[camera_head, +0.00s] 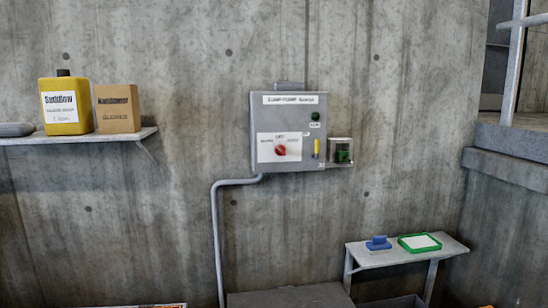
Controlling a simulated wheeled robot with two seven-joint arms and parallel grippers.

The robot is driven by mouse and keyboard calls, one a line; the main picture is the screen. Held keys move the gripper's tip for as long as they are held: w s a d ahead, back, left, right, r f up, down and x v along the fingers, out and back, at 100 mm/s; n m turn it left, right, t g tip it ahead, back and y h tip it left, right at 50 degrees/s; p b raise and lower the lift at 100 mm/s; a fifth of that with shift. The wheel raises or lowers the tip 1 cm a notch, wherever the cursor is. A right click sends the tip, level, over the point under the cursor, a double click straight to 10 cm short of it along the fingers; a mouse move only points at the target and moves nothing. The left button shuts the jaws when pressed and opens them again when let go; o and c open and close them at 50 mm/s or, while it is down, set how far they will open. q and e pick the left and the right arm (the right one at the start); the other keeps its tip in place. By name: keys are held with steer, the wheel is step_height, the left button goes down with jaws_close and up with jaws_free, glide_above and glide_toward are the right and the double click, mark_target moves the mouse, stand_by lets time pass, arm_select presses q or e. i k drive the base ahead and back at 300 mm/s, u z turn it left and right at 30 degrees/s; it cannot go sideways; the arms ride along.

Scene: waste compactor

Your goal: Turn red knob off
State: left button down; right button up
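The red knob (281,150) sits on a white label plate (268,148) in the lower left of a grey control box (265,119) on the concrete wall. The box's top label seems to read "SUMP PUMP", and the plate has small text above and beside the knob. The knob's exact pointing direction is too small to tell. A dark green round button or lamp (315,117) and a yellow handle (317,148) are on the box's right side. Neither of my grippers is in view.
A small clear-fronted box with a green part (343,154) adjoins the control box's right. A left shelf (85,138) holds a yellow jug (65,106) and a cardboard box (117,108). A low right shelf (420,250) bears a blue object (378,243) and a green-framed tray (401,243). A conduit (216,220) runs down the wall.

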mark_target(280, 150)
steer(key=u, duration=0.6)
steer(key=i, duration=0.65)
steer(key=u, duration=0.45)
